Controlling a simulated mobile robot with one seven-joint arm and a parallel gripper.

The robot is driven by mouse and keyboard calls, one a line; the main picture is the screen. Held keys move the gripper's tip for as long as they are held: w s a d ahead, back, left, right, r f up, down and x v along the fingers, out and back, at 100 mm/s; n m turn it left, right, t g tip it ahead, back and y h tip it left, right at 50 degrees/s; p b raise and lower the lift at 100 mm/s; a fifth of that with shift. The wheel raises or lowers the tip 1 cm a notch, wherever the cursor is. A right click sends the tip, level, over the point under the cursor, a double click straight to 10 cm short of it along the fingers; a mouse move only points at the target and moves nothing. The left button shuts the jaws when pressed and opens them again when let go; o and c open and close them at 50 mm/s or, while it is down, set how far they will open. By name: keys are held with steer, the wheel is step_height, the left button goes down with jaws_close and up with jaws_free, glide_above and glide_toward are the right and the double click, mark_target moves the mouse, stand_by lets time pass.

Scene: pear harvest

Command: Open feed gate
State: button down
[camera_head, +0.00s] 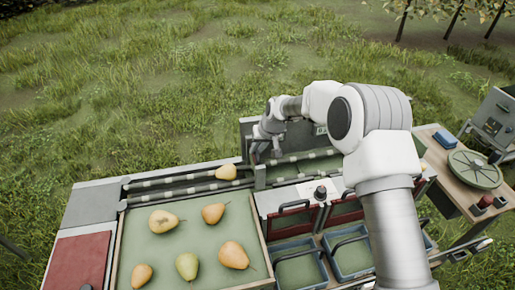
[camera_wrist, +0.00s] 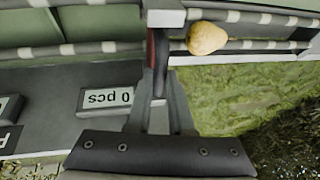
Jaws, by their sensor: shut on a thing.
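The feed gate (camera_head: 260,177) is a small grey plate standing across the roller lane. In the wrist view the gate (camera_wrist: 166,18) is at the top middle, with a dark upright part, red along one edge, running down from it. My gripper (camera_head: 264,152) is at the gate from above. In the wrist view my gripper (camera_wrist: 159,88) has its fingers closed on that upright part, which looks like the gate's handle. A yellow pear (camera_head: 227,172) lies in the lane just left of the gate, apart from my fingers; it also shows in the wrist view (camera_wrist: 207,38).
A green-lined tray (camera_head: 207,262) with several pears is at the front. Blue bins (camera_head: 297,246) with red-fronted flaps stand right of it. A wooden side table (camera_head: 436,161) holds a round green disc (camera_head: 474,170).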

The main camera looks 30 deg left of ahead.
steer(key=shift+r, duration=0.15)
stand_by(0.8)
step_height(320, 180, up, 7)
steer(key=shift+r, duration=0.1)
steer(key=c, duration=0.8)
jaws_free()
steer(key=b+v, duration=0.2)
steer(key=v, duration=1.5)
steer(key=shift+r, duration=0.2)
